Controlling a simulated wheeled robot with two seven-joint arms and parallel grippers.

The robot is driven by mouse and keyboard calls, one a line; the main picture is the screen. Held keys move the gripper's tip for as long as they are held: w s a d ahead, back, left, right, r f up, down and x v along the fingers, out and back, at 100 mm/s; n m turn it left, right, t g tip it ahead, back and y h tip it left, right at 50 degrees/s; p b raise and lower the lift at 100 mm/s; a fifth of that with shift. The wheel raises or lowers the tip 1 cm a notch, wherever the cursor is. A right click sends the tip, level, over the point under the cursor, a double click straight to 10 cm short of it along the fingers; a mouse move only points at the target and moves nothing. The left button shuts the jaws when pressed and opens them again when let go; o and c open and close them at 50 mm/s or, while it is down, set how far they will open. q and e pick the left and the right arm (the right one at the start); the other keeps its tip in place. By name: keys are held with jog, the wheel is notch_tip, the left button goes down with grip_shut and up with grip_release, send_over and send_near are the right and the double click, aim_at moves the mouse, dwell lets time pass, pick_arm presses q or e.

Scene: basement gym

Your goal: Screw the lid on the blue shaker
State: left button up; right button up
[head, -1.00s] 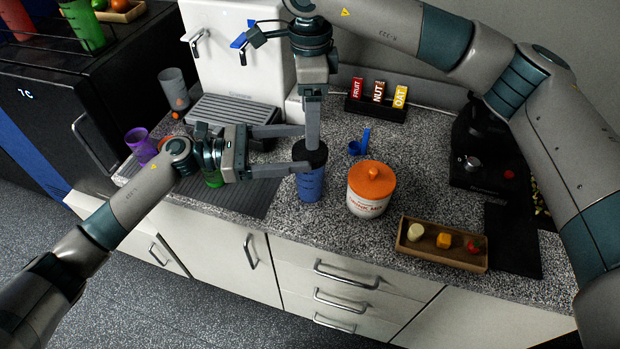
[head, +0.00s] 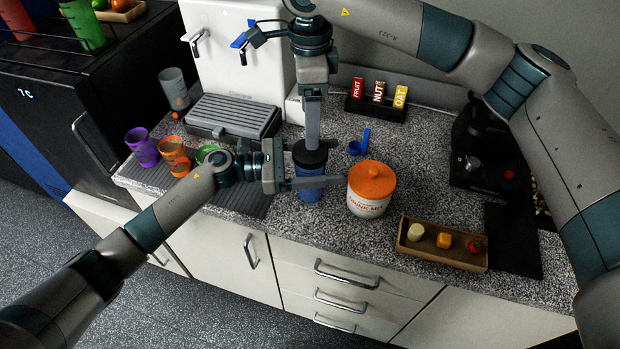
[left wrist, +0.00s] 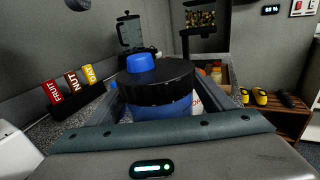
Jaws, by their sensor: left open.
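The blue shaker (head: 309,191) stands upright on the counter. Its black lid (head: 310,157) rests on top, and in the left wrist view the lid (left wrist: 157,85) carries a blue cap (left wrist: 140,62). Whether it is threaded tight I cannot tell. My left gripper (head: 318,180) is open, low at the shaker, with one finger across the front of the blue body; the other is mostly hidden. The left wrist view shows the shaker between its fingers. My right gripper (head: 312,140) points down over the lid in the head view, its jaw gap not clear; it is absent from the left wrist view.
An orange-lidded jar (head: 370,190) stands close right of the shaker. A blue scoop (head: 359,145) lies behind it. A wooden tray (head: 440,256) is at the front right, a bar rack (head: 376,106) at the back. Purple (head: 142,147) and orange (head: 174,156) cups stand left.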

pick_arm(q)
jog(key=c, duration=1.5)
grip_shut()
pick_arm(e)
jog(key=shift+c, duration=1)
jog(key=n, duration=1.3)
jog(key=shift+n, duration=0.4)
jog(key=n, duration=0.4)
jog(key=shift+f, duration=0.1)
